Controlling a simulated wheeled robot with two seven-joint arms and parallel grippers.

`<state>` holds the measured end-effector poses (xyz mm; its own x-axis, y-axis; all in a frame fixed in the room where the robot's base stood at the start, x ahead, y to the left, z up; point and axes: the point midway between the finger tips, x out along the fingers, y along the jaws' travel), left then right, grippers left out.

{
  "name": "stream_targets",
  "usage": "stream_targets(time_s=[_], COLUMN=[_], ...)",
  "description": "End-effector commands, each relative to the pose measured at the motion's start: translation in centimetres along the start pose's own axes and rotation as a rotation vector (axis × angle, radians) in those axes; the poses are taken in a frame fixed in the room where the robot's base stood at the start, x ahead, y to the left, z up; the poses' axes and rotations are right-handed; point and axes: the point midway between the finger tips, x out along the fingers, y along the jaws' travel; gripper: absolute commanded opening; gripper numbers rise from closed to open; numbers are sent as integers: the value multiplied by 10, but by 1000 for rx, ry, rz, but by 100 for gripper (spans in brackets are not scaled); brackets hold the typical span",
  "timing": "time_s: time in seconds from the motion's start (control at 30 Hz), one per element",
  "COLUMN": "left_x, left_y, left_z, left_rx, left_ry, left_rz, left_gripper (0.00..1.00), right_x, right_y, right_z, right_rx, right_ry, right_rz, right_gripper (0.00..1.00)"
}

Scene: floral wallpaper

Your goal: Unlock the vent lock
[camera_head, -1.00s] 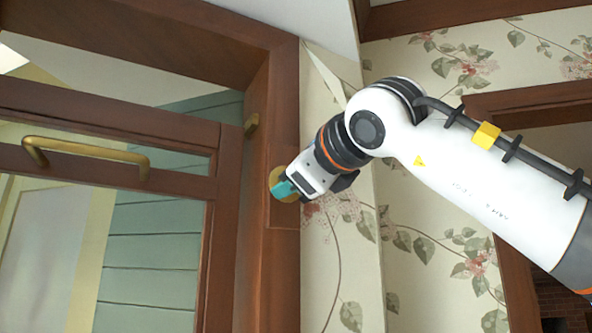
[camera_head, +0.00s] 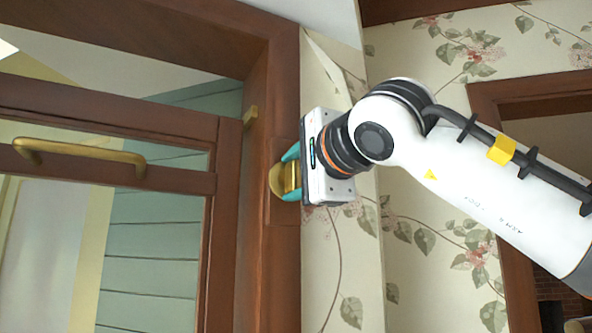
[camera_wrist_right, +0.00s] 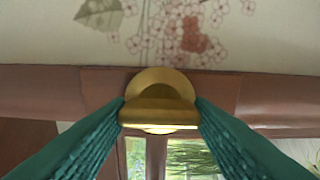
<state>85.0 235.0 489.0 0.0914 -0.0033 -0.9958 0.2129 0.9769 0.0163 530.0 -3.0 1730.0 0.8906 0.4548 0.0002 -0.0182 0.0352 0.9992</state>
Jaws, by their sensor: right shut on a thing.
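The vent lock is a brass round plate with a raised grip (camera_head: 277,180), set on the wooden frame to the right of the vent window. My right gripper (camera_head: 291,178) has its teal fingers shut on the lock's grip, one above and one below it. In the right wrist view the lock (camera_wrist_right: 160,83) sits between the two ribbed fingers (camera_wrist_right: 160,118), which touch its sides. Part of the lock is hidden by the fingers in the head view. My left gripper does not show.
The vent window has a wooden sash (camera_head: 225,190) with a long brass handle (camera_head: 80,153). A small brass piece (camera_head: 250,117) sits on the frame above the lock. Floral wallpaper (camera_head: 425,235) covers the wall to the right.

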Motion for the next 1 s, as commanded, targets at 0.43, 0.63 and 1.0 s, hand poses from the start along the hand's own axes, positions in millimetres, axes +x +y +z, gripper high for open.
stream_targets(time_s=[0.43,0.63,1.0], left_x=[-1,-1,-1], left_y=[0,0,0], left_z=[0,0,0], left_rx=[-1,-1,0], left_ry=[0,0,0], left_rz=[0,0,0], left_gripper=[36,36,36], right_x=[0,1,0], right_y=[-2,-2,-1], right_z=[-1,-1,0], right_rx=[-45,-45,-41], right_ry=[0,1,-1], right_rz=[-3,-4,-1], right_gripper=[25,55,69])
